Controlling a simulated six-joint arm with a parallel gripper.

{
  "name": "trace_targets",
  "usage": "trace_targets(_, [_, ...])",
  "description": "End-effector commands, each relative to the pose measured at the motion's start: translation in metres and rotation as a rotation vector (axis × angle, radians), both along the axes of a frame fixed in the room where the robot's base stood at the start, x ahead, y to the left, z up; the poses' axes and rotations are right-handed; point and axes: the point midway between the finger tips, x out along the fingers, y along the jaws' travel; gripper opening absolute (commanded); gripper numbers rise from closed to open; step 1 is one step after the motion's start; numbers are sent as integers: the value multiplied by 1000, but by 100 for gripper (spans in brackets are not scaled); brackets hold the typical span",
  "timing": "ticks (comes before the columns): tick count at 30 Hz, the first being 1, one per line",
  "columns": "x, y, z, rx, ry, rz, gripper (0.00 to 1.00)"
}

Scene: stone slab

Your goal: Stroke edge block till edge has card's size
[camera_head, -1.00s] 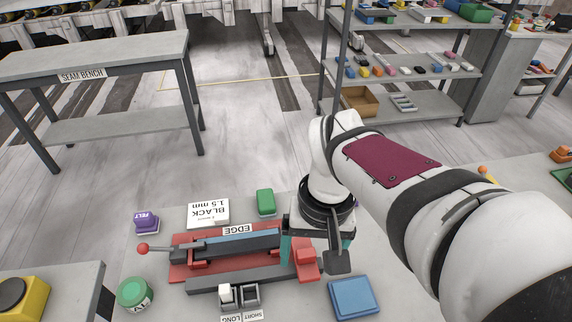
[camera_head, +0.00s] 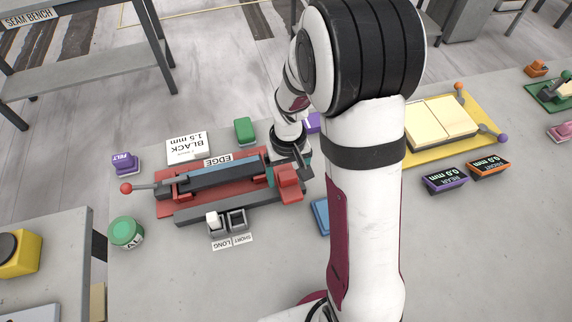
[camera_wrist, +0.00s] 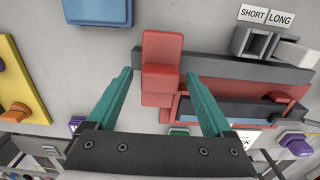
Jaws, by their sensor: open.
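The edge fixture (camera_head: 165,208) is a red base with a blue-grey bar, an EDGE label (camera_head: 232,159) and a red-knobbed lever. A red block (camera_head: 288,180) sits at its right end, and it also shows in the wrist view (camera_wrist: 161,48). A white card (camera_head: 187,149) reading BLACK 1.5 mm lies behind the fixture. My gripper (camera_wrist: 158,76) is open, with its teal fingers on either side of the red block. I cannot tell whether they touch it. In the head view my arm partly hides the gripper.
A green block (camera_head: 244,131), purple FELT block (camera_head: 124,163) and green round tin (camera_head: 126,232) stand around the fixture. LONG and SHORT holders (camera_head: 236,220) sit in front. A blue block (camera_head: 320,214) is partly hidden by my arm. A yellow board (camera_head: 480,118) lies right.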

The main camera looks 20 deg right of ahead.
Motion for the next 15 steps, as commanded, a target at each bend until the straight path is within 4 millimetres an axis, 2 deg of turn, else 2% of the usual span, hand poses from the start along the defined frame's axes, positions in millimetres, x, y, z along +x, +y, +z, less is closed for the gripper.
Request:
trace_targets(8, [0, 0, -2, 0, 0, 0, 83])
trace_targets(15, [0, 0, -2, 0, 0, 0, 40])
